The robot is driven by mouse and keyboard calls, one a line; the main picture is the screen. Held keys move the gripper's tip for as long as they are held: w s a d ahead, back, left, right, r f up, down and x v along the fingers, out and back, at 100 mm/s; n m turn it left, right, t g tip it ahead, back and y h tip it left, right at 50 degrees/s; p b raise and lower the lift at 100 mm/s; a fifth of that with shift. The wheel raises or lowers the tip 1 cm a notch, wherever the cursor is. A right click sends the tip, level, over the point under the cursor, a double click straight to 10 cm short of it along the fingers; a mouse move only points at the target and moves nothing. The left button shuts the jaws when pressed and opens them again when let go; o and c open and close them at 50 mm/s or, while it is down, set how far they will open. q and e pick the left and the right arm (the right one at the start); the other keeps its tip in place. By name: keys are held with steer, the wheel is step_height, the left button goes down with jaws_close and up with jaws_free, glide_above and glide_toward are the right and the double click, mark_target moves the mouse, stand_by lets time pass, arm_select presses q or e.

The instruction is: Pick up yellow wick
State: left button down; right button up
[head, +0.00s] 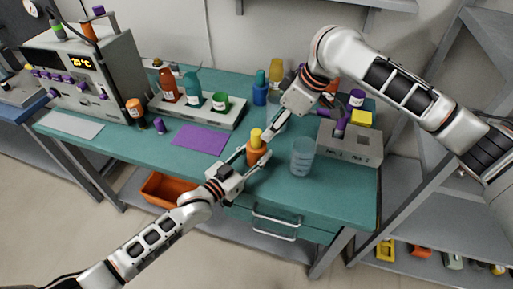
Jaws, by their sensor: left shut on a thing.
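The yellow wick (256,134) looks to be the yellow piece standing upright on top of an orange bottle (256,155) near the front of the teal table. My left gripper (247,157) is shut on the orange bottle from the front left, below the yellow piece. My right gripper (279,117) hangs just above and right of the yellow piece, apart from it as far as I can see. Its fingers are small and partly hidden, so I cannot tell whether they are open.
A clear beaker (302,157) stands close right of the bottle. A grey holder (349,148) is at the right end. A purple mat (200,139) lies left, before a grey rack (194,112) of coloured bottles. The table's front edge (228,202) is near.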

mark_target(258, 133)
steer(key=s+a+r+m+t+h, duration=0.3)
steer(key=a+m+t, duration=0.1)
steer(key=m, duration=0.6)
steer(key=x, duration=0.6)
steer(key=shift+w+d, duration=0.1)
steer(key=shift+w, duration=0.05)
steer(key=x, duration=0.4)
steer(key=shift+w+d+f, duration=0.15)
steer(key=shift+d, duration=0.2)
steer(key=shift+w+a+f, duration=0.15)
steer(key=shift+w+f, duration=0.15)
steer(key=shift+f, duration=0.25)
jaws_close()
